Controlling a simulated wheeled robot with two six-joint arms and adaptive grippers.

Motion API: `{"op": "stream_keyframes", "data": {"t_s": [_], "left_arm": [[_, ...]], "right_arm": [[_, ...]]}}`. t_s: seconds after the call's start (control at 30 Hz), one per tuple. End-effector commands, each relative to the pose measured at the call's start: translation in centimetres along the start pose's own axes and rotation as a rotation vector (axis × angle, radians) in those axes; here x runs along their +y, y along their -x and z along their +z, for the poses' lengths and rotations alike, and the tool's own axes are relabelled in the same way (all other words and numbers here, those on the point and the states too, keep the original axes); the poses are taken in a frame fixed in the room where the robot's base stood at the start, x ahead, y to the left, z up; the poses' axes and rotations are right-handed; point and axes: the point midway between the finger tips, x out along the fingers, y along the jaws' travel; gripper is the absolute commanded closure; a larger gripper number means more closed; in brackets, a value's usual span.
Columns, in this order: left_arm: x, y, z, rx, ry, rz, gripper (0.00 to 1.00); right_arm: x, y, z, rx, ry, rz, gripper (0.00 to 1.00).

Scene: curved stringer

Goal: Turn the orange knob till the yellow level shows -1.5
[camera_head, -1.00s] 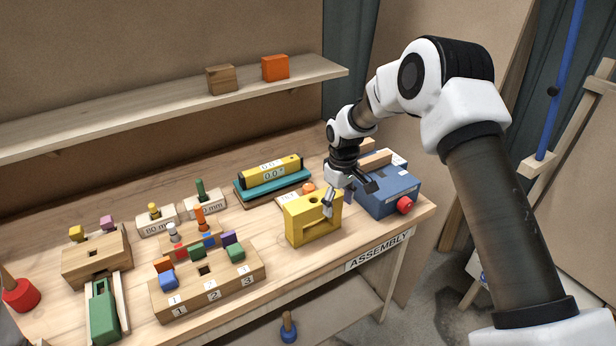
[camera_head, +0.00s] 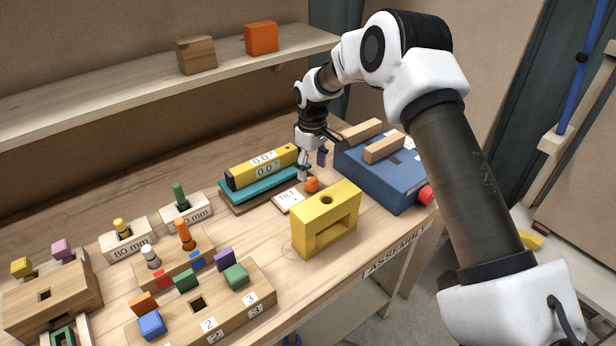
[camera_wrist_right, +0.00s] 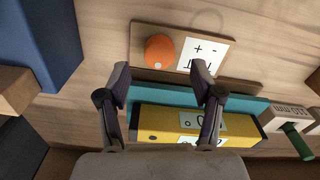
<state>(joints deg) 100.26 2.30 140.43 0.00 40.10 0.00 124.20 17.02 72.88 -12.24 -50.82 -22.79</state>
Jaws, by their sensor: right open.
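The orange knob (camera_head: 311,185) stands on a small wooden plate with a TILT card (camera_head: 288,199), in front of the yellow level (camera_head: 243,173). The level lies on a teal bar (camera_head: 278,184), and its displays read 0.0°. My right gripper (camera_head: 312,168) is open and empty, pointing down just behind the knob. In the right wrist view the knob (camera_wrist_right: 159,51) lies beyond the fingertips (camera_wrist_right: 160,78), roughly between their lines, with the card (camera_wrist_right: 203,53) to its right. The level (camera_wrist_right: 165,122) shows below, partly behind the fingers. My left gripper is out of view.
A yellow block with an opening (camera_head: 327,222) stands close in front of the knob. A blue box (camera_head: 385,185) with wooden bars is right of my gripper. Peg and block stands (camera_head: 128,240) fill the left. A shelf (camera_head: 150,87) runs behind.

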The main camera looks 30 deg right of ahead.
Motion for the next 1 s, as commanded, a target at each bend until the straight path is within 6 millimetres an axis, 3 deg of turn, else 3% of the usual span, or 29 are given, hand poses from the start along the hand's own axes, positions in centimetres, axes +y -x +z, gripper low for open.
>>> {"op": "stream_keyframes", "data": {"t_s": [0.2,0.5,0.57,0.67,0.7,1.0], "left_arm": [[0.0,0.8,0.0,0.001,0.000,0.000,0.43],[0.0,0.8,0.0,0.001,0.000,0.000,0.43],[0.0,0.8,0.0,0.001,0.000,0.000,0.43],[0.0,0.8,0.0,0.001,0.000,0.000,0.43],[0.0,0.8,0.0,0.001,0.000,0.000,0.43],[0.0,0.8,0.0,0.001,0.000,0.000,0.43]], "right_arm": [[0.0,-3.7,0.0,-0.002,0.000,0.000,0.34],[0.0,-4.5,0.0,0.001,0.000,0.001,0.34],[0.0,-4.5,0.0,0.001,0.000,0.001,0.52],[0.0,-4.5,0.0,0.001,0.000,0.001,0.87],[0.0,-4.5,0.0,0.001,0.000,0.001,0.94],[0.0,-4.5,0.0,0.001,0.013,0.001,0.94]]}}
